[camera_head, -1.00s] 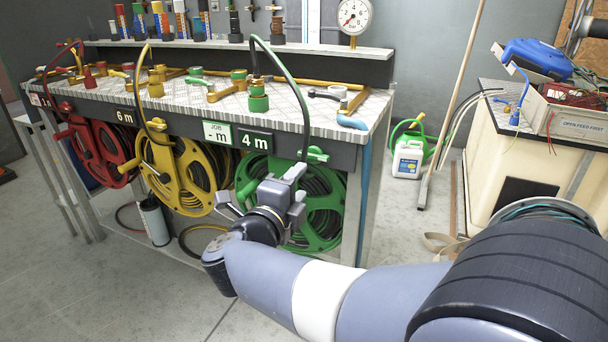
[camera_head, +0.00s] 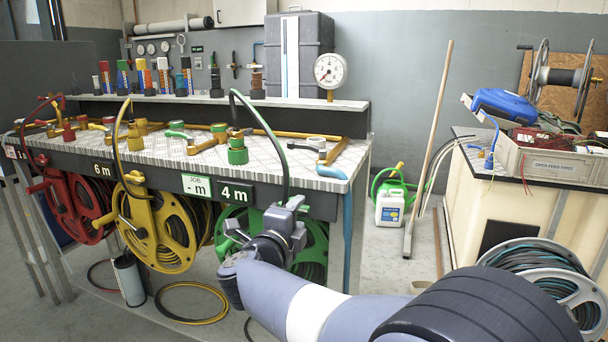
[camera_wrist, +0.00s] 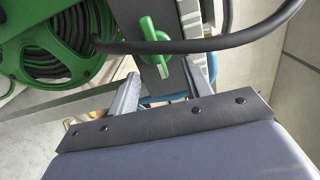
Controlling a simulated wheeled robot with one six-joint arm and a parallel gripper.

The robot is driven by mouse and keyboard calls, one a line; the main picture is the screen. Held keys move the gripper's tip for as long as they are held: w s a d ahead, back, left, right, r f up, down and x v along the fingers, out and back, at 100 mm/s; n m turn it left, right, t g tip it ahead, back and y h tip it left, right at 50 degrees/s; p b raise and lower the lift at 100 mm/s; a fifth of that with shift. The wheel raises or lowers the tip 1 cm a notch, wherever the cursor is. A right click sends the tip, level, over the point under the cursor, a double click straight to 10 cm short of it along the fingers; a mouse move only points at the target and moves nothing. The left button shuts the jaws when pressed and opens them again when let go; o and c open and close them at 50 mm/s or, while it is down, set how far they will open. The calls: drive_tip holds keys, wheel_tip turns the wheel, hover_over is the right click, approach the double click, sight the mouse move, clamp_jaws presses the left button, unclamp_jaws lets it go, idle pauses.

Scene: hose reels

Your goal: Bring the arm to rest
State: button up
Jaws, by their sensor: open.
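My grey arm (camera_head: 318,307) reaches from the lower right toward the front of the hose bench. My gripper (camera_head: 236,232) is in front of the green reel (camera_head: 316,258) and partly hides it. In the wrist view the two jaws (camera_wrist: 168,85) stand apart with nothing between them. Beyond them are a green valve handle (camera_wrist: 158,48), a black hose (camera_wrist: 210,43) and part of the green reel (camera_wrist: 60,42). The exact gap from the jaws to the valve and hose cannot be told.
The bench top (camera_head: 290,165) carries brass and coloured fittings. A yellow reel (camera_head: 165,225) and a red reel (camera_head: 78,208) hang left of the green one. A wooden pole (camera_head: 428,150) and white jug (camera_head: 389,207) stand right of the bench. Open floor (camera_head: 365,262) lies between bench and cart (camera_head: 490,190).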

drive_tip(key=shift+x, duration=0.95)
drive_tip(key=shift+r, duration=0.1)
